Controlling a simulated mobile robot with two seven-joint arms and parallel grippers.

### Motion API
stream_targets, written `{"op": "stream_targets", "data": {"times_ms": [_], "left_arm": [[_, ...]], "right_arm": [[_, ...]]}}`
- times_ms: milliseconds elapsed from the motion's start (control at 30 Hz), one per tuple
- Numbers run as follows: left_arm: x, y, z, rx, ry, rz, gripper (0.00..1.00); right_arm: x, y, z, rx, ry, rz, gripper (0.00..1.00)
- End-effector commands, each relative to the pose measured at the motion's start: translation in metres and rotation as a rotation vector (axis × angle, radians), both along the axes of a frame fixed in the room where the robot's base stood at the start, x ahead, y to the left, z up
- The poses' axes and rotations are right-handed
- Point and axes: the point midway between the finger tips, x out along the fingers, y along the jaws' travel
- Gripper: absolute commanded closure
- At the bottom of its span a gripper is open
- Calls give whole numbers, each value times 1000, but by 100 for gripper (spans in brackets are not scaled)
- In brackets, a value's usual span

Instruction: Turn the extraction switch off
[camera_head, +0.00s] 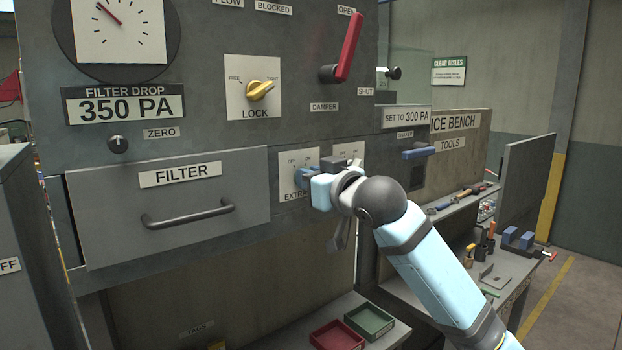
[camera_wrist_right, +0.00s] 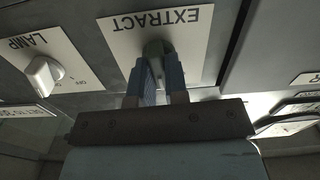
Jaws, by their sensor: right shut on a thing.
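The extraction switch's white EXTRACT plate (camera_head: 287,160) is on the grey panel, right of the filter drawer. In the head view its knob is hidden behind my gripper. My right gripper (camera_head: 307,178) reaches the plate from the right. In the right wrist view the plate (camera_wrist_right: 190,30) appears upside down, and the dark green-grey knob (camera_wrist_right: 156,47) sits between the two blue fingers of my right gripper (camera_wrist_right: 157,72). The fingers are shut on the knob. The OFF and ON marks are too covered to tell which way the knob points. My left gripper is not in view.
The LAMP switch (camera_wrist_right: 43,73) is close beside the EXTRACT plate. The yellow LOCK knob (camera_head: 260,90) and red DAMPER lever (camera_head: 348,50) are above. The FILTER drawer handle (camera_head: 188,216) sticks out at left. Red (camera_head: 336,336) and green (camera_head: 369,321) trays lie below.

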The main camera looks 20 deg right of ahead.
Motion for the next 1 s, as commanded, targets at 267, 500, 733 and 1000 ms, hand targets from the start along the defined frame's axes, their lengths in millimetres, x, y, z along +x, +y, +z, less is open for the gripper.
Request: {"op": "stream_targets", "data": {"times_ms": [267,500,733,1000], "left_arm": [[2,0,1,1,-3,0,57],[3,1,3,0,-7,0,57],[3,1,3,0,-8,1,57],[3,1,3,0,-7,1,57]], "right_arm": [[0,1,0,-225,-81,-1,100],[-1,2,-1,-359,-130,0,100],[-1,2,-1,-428,-155,0,100],[-1,2,-1,-449,-163,0,100]]}}
